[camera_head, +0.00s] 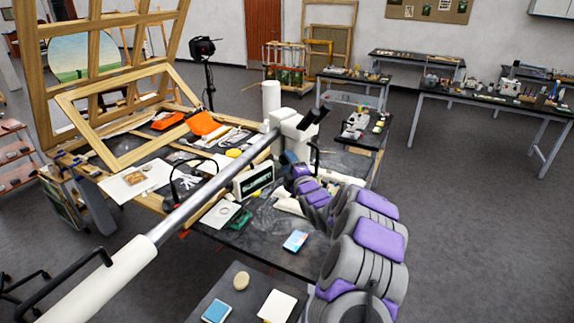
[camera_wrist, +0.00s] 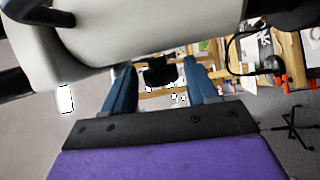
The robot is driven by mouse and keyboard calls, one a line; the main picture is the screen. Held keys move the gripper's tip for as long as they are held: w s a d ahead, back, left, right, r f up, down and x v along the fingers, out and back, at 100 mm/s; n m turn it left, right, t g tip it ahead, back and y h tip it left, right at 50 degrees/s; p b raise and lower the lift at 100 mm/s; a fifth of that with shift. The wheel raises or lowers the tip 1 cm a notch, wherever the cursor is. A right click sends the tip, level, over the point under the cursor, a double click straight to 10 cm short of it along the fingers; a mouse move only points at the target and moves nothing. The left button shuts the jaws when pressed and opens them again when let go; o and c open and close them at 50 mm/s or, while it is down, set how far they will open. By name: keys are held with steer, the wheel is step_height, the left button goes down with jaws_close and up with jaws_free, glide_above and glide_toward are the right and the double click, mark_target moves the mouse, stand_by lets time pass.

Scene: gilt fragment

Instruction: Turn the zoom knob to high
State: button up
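The white microscope head (camera_head: 290,122) with black eyepieces (camera_head: 314,117) hangs on a long boom (camera_head: 205,200) over the cluttered table. My arm reaches in from the lower right, and my gripper (camera_head: 288,158) is just below the head. In the wrist view the pale microscope body (camera_wrist: 130,35) fills the top. My gripper (camera_wrist: 158,68) has its two blue fingers spread apart. A black knob (camera_wrist: 160,72), apparently the zoom knob, shows in the gap between the fingertips. I see no clear contact with it. Its setting and markings cannot be read.
A wooden frame (camera_head: 130,110) leans at the left. The floor at right is open.

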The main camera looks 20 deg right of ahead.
steer(key=shift+s+d, duration=0.15)
steer(key=shift+d, duration=0.05)
steer(key=c, duration=0.3)
steer(key=shift+w+a+f, duration=0.1)
steer(key=shift+w+a, duration=0.15)
steer(key=shift+a, duration=0.25)
steer(key=c, duration=0.3)
steer(key=shift+c, duration=0.9)
steer(key=shift+f, duration=0.1)
steer(key=m+t+h+b, duration=0.1)
steer(key=m+t+b, duration=0.1)
steer(key=b, duration=0.1)
steer(key=m+t+h+b, duration=0.2)
steer(key=t+b, duration=0.1)
steer(key=b, duration=0.1)
steer(key=f+m+t+h+b, duration=0.1)
steer(key=m+t+h+b, duration=0.1)
steer(key=m+b, duration=0.1)
steer(key=shift+w+a+f+b, duration=0.1)
steer(key=shift+w+a+b, duration=0.2)
steer(key=shift+w+a, duration=0.1)
steer(key=shift+m+t+h, duration=0.3)
steer(key=shift+h, duration=0.1)
